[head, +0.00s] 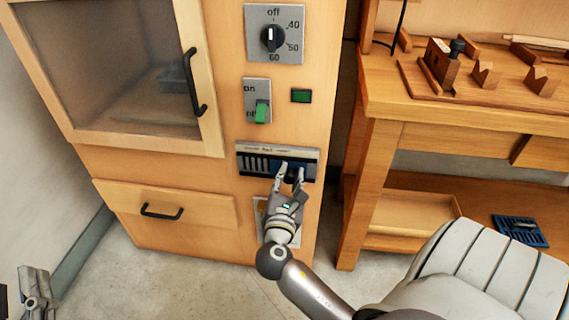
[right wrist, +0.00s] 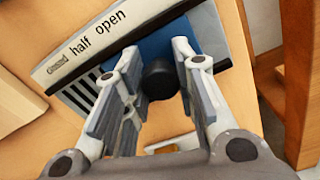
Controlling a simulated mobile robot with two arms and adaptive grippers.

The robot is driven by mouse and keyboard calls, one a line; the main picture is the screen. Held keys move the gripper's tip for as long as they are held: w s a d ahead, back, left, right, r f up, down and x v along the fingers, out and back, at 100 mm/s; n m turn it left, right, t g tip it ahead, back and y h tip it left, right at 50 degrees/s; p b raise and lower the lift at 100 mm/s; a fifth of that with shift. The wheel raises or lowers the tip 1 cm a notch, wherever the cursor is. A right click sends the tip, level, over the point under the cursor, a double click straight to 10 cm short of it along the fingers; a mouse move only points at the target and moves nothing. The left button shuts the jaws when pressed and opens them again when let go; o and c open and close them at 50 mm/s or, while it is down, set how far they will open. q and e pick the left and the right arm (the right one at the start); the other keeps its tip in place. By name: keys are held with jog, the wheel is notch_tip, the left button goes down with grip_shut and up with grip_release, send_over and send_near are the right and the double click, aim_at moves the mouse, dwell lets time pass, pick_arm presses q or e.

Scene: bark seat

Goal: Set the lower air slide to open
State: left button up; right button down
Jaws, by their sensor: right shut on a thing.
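The lower air slide (head: 261,164) is a dark panel with slots on the wooden cabinet front. Its grey label strip reads "half" and "open" in the right wrist view (right wrist: 95,38); the word at the left is small. A blue plate (right wrist: 162,46) covers the right part, and slots show at the left. My right gripper (head: 290,176) is at the right part of the panel, its fingers shut on the black round knob (right wrist: 159,78). The knob's exact position against the label is hard to tell. My left gripper (head: 36,292) is at the lower left, away from the cabinet; its jaw state is unclear.
Above the slide are a dial (head: 272,38), a green switch (head: 262,112) and a green lamp (head: 301,96). A glazed door (head: 208,110) and a drawer (head: 205,211) are at the left. A wooden workbench (head: 480,112) stands close at the right, with a blue tray (head: 510,236) below.

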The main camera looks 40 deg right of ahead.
jog(key=shift+s+d+f, duration=0.1)
jog(key=shift+s, duration=0.05)
jog(key=c, duration=1.5)
grip_release()
jog(key=o, duration=0.4)
jog(key=shift+s+d, duration=0.1)
jog(key=shift+s, duration=0.05)
jog(key=shift+c, duration=0.2)
jog(key=shift+a, duration=0.2)
jog(key=v, duration=1.1)
jog(key=shift+s+a, duration=0.2)
jog(key=shift+a, duration=0.05)
